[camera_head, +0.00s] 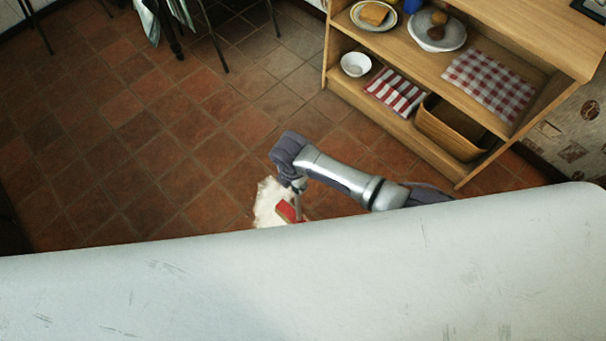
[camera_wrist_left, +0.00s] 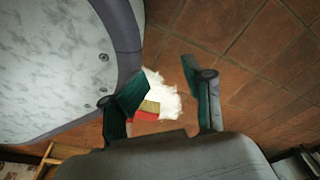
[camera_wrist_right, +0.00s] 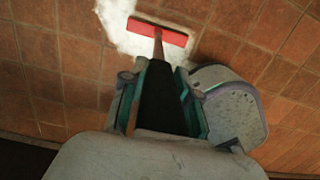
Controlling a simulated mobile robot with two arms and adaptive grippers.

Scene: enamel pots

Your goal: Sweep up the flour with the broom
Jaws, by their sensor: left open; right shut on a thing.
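The flour (camera_head: 268,203) is a white patch on the tiled floor, partly hidden behind my white body edge in the head view. The broom (camera_head: 289,210) has a red head that rests at the flour. In the right wrist view the red broom head (camera_wrist_right: 158,31) lies across the flour (camera_wrist_right: 118,25), with its handle running back to my right gripper (camera_wrist_right: 160,90), which is shut on the handle. In the left wrist view my left gripper (camera_wrist_left: 160,85) is open and empty. Beyond its fingers show the flour (camera_wrist_left: 160,98) and the red broom head (camera_wrist_left: 146,116). The left arm is hidden in the head view.
A wooden shelf (camera_head: 392,136) stands at the right with a white bowl (camera_head: 355,64), a striped cloth (camera_head: 396,92) and a basket (camera_head: 458,128). Thin dark furniture legs (camera_head: 213,38) stand at the top. The tiled floor (camera_head: 130,150) to the left is clear.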

